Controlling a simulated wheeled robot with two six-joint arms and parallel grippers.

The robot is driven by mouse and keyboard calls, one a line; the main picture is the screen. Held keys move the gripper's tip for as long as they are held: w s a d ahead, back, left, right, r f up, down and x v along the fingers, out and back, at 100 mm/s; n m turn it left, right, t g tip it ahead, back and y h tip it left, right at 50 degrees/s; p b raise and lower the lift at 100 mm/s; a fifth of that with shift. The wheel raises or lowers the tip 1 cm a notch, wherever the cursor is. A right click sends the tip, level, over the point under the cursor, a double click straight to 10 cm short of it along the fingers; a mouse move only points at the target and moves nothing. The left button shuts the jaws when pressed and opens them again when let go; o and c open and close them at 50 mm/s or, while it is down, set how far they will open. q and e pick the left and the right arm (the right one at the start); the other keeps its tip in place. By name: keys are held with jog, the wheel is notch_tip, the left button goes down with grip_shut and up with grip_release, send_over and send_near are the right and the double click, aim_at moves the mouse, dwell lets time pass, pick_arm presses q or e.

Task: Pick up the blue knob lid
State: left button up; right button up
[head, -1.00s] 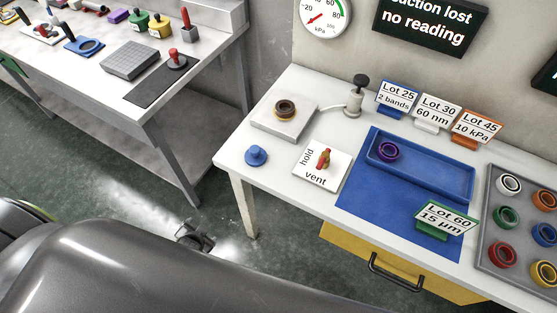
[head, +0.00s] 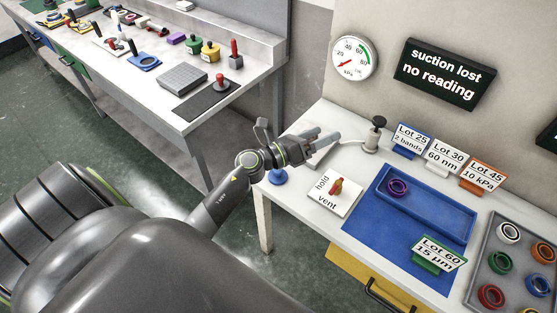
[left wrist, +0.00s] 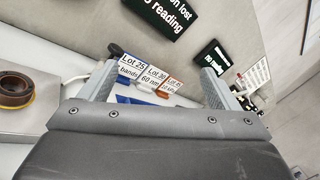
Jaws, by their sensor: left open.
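The blue knob lid (head: 278,176) sits on the white table near its left edge, partly hidden behind my left arm in the head view. My left gripper (head: 330,138) is over the back left of the table, past the lid, above the white block (head: 318,155). Its two fingers are apart with nothing between them, and they also show in the left wrist view (left wrist: 155,85). The lid does not show in the left wrist view. My right gripper is not in view.
A hold/vent plate (head: 334,191) with a red-orange handle lies right of the lid. A black-knobbed valve (head: 374,135) stands behind. A blue tray (head: 430,208) holds a purple ring (head: 398,187). A dark ring (left wrist: 15,88) sits on the block in the left wrist view.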

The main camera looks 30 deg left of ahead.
pick_arm(q)
jog(key=d+m+g+h, duration=0.3)
jog(key=d+m+g, duration=0.15)
jog(key=m, duration=0.35)
jog(key=m+g+y+p, duration=0.2)
jog(key=m+g+y, duration=1)
send_near(278, 171)
jog(key=f+b, duration=0.2)
jog(key=b, duration=0.3)
jog(key=w+f+b, duration=0.1)
jog(key=f+b, duration=0.1)
jog(key=b, duration=0.3)
jog(key=shift+w+d+f, duration=0.1)
jog(key=shift+w, duration=0.05)
jog(key=shift+f+b, duration=1)
jog(key=shift+b, duration=0.1)
jog(key=shift+s+f+b, duration=0.25)
jog(key=shift+f+b, duration=0.15)
jog(key=shift+f, duration=0.15)
jog(key=f, duration=0.1)
jog(key=f+p, duration=0.1)
jog(key=shift+s+a+f+p, duration=0.15)
jog(key=shift+a+f+p, duration=0.05)
jog(key=shift+f+p, duration=0.15)
jog(key=shift+f, duration=0.25)
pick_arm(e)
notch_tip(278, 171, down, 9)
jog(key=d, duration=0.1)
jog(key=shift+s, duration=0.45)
